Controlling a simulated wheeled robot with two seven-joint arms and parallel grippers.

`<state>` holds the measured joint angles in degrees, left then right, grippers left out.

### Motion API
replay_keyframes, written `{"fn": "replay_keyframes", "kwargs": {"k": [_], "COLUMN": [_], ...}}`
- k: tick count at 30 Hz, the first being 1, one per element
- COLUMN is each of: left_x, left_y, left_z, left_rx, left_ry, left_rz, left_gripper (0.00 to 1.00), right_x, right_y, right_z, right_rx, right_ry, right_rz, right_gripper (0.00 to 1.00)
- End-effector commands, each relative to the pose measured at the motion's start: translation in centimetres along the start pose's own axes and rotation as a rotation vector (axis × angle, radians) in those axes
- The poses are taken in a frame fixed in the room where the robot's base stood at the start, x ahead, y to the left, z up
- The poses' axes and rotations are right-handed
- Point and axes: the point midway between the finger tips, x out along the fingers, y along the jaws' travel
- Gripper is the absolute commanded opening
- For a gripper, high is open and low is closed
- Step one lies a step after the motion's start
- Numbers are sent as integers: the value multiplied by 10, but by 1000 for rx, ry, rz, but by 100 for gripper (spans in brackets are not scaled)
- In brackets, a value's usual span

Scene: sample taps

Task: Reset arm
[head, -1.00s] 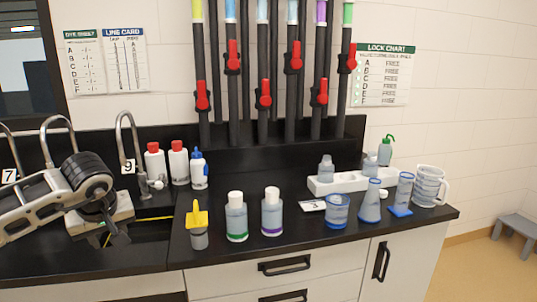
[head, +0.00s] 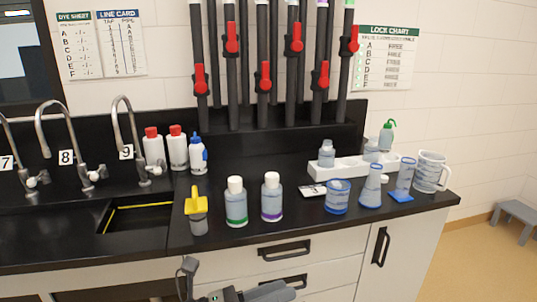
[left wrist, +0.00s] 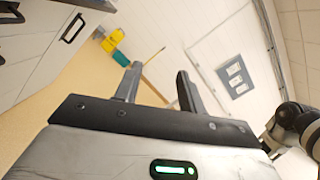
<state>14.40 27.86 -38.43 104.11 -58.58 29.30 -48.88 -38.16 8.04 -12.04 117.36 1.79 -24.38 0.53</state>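My left gripper (left wrist: 156,85) shows in the left wrist view with its two dark fingers apart and nothing between them. It points away from the counter, toward open floor and a wall. In the head view, dark and grey parts of my arm show at the bottom edge, in front of the drawers, and I cannot make out the fingers there. My right gripper is not in view.
The black counter (head: 290,232) carries a green-banded bottle (head: 236,203), a purple-banded bottle (head: 271,198), a yellow-topped container (head: 197,212), a blue beaker (head: 337,197) and a jug (head: 430,172). Red-handled taps (head: 200,77) stand behind. The sink (head: 135,217) is at left.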

Motion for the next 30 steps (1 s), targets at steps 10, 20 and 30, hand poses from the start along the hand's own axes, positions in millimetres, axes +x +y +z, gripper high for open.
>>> {"fn": "replay_keyframes", "kwargs": {"k": [10,20,30], "left_x": [-142,-216,-218], "left_y": [92,83,82], "left_z": [-98,-204,-208], "left_rx": [-1767,-2357,-2377], "left_ry": [-1044,-1530,-1548], "left_rz": [337,453,457], "left_gripper": [40,40,40], "right_x": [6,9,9], "right_y": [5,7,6], "right_z": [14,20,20], "right_rx": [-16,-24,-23], "right_ry": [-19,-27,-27], "right_rz": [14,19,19], "right_gripper": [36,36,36]}}
